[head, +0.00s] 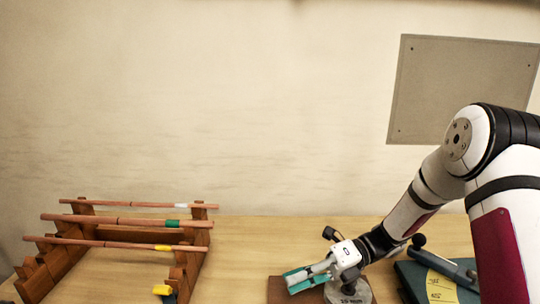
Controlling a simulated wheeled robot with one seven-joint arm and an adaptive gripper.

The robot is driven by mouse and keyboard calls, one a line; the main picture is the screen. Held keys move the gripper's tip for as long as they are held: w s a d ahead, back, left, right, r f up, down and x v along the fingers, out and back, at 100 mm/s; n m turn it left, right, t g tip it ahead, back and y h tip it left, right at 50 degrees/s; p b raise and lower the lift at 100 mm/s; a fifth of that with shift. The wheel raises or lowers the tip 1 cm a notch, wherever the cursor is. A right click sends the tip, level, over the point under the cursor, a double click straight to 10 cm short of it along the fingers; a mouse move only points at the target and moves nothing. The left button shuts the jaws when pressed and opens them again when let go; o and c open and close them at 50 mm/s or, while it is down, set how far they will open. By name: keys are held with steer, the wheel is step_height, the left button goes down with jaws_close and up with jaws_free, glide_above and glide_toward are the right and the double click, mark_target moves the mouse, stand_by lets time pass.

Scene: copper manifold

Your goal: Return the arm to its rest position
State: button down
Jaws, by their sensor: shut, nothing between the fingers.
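My gripper (290,279) is low over the right half of the wooden table, at the end of my arm, which comes in from the right edge. Its fingers point left and down and look closed, with nothing seen between them. Teal shows along the fingers. The gripper is above or just in front of a brown board (280,293). I cannot tell whether it touches the board. A grey round item (350,293) with dark lettering is just below the gripper body, partly cut off by the frame.
A wooden rack (188,262) at the left carries copper pipes (120,222) with white, green and yellow bands. A yellow-and-dark item (166,292) is at its front. A dark green tray (412,284) with a blue-grey tool (440,264) and yellow note (440,287) lies right.

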steer(key=s+d+r+n+t+h, duration=0.5)
steer(key=s+n, duration=0.5)
steer(key=n, duration=0.4)
steer(key=s+d+r+n+t+h, duration=0.5)
steer(key=s+d+r+n+h, duration=0.3)
steer(key=n, duration=0.6)
steer(key=shift+s+d+r+h, duration=0.35)
steer(key=shift+s+r+h, duration=0.7)
steer(key=shift+r+h, duration=0.25)
steer(key=shift+a, duration=0.15)
